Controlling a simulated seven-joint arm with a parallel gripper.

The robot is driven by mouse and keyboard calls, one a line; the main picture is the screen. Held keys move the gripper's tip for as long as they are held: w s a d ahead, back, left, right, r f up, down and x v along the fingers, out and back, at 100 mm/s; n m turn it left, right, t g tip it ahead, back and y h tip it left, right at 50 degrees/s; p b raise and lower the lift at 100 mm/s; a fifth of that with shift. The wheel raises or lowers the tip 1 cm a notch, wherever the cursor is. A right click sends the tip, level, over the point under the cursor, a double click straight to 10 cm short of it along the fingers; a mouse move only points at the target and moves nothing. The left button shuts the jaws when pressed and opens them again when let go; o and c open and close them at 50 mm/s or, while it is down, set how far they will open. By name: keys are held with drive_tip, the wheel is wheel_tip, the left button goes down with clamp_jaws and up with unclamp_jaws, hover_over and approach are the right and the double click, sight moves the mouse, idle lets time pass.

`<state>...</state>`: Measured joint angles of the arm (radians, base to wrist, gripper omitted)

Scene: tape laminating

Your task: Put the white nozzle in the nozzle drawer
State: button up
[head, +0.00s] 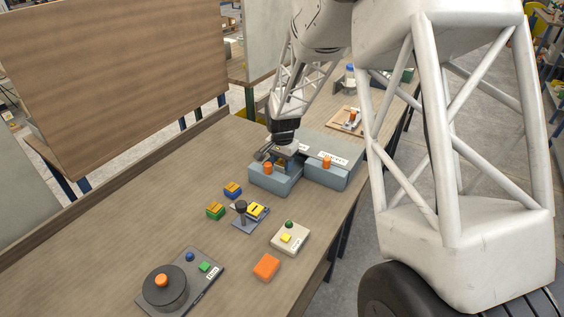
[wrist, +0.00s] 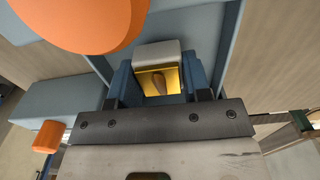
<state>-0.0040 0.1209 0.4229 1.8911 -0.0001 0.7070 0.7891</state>
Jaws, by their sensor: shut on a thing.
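My gripper (head: 280,162) points down over the left blue-grey drawer unit (head: 268,184), behind its orange knob (head: 267,168). In the wrist view its two blue-grey fingers (wrist: 157,88) are shut on a small block with a white top (wrist: 156,48) and a gold, hollow-looking face, which I take to be the white nozzle. A brown tapered piece shows inside the gold part. The drawer's orange knob (wrist: 92,18) looms at the upper left of the wrist view. The gripper hides much of the drawer's inside, and I cannot tell whether the nozzle touches its floor.
A second blue-grey drawer unit (head: 328,178) with an orange knob stands right beside it.

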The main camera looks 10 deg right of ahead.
drive_tip(key=shift+f, duration=0.5)
idle(0.6)
drive_tip(key=o, duration=1.1)
drive_tip(key=shift+c, duration=0.2)
drive_tip(key=shift+r, duration=0.15)
drive_tip(key=shift+r, duration=3.8)
